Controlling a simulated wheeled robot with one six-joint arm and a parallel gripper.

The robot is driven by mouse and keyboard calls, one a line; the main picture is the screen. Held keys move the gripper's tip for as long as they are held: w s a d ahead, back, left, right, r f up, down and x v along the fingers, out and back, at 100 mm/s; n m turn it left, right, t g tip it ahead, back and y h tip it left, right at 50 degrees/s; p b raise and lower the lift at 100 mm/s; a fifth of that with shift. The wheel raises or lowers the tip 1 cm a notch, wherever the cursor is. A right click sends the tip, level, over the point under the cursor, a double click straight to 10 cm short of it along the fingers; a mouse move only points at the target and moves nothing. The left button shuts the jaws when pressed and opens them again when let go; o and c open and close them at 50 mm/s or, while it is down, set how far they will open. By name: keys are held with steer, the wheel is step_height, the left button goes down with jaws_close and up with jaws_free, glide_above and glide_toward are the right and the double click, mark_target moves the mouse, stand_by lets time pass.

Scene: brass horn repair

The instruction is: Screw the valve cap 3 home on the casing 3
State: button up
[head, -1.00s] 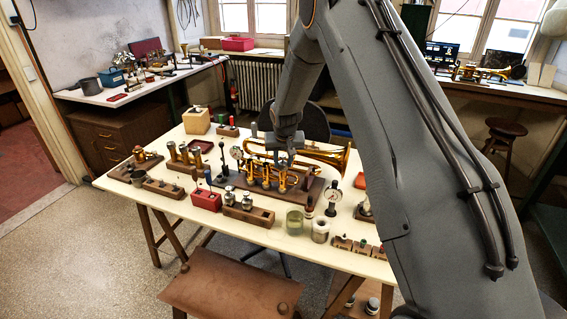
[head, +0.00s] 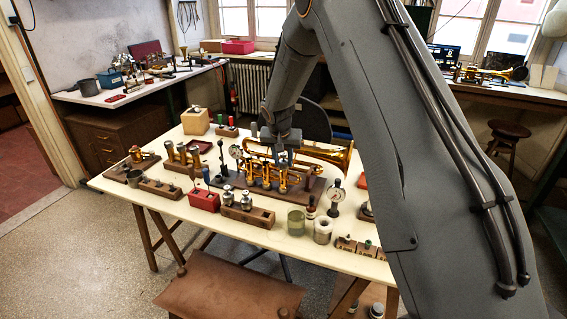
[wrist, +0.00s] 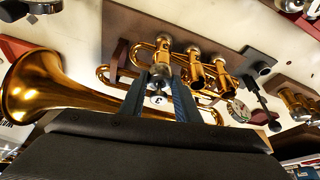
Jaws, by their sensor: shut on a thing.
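The brass horn (head: 325,153) lies on a dark stand on the bench, its bell to the right in the head view. In the wrist view its bell (wrist: 40,88) is at the left. My gripper (wrist: 160,98) is shut on valve cap 3 (wrist: 158,99), a small silvery cap whose face shows a "3". The cap is in line with casing 3 (wrist: 162,68), the nearest of the three brass casings. I cannot tell whether cap and casing touch. In the head view my gripper (head: 286,160) is over the right end of the casing row and hides the cap.
A brown stool seat (head: 230,287) stands in front.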

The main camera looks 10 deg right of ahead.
steer(key=shift+a+f+m+g+h+b, duration=0.15)
steer(key=shift+m+h+b, duration=0.15)
steer(key=shift+m+b, duration=0.85)
steer(key=shift+d+m+g+h+b, duration=0.25)
steer(key=shift+m+b, duration=0.4)
steer(key=shift+b, duration=0.85)
steer(key=shift+a+m+g+h+b, duration=0.15)
steer(key=shift+m+h+b, duration=0.1)
steer(key=shift+m+b, duration=0.45)
steer(key=shift+a+m+g+h+b, duration=0.1)
steer(key=shift+m+g+h+b, duration=0.1)
steer(key=shift+m+b, duration=0.5)
steer(key=shift+w, duration=0.1)
steer(key=shift+w+m+g+h+b, duration=0.1)
steer(key=shift+m+g+h+b, duration=0.3)
steer(key=shift+m+b, duration=1)
steer(key=shift+m+g+b, duration=0.35)
steer(key=shift+m+g, duration=0.1)
steer(key=shift+m, duration=0.75)
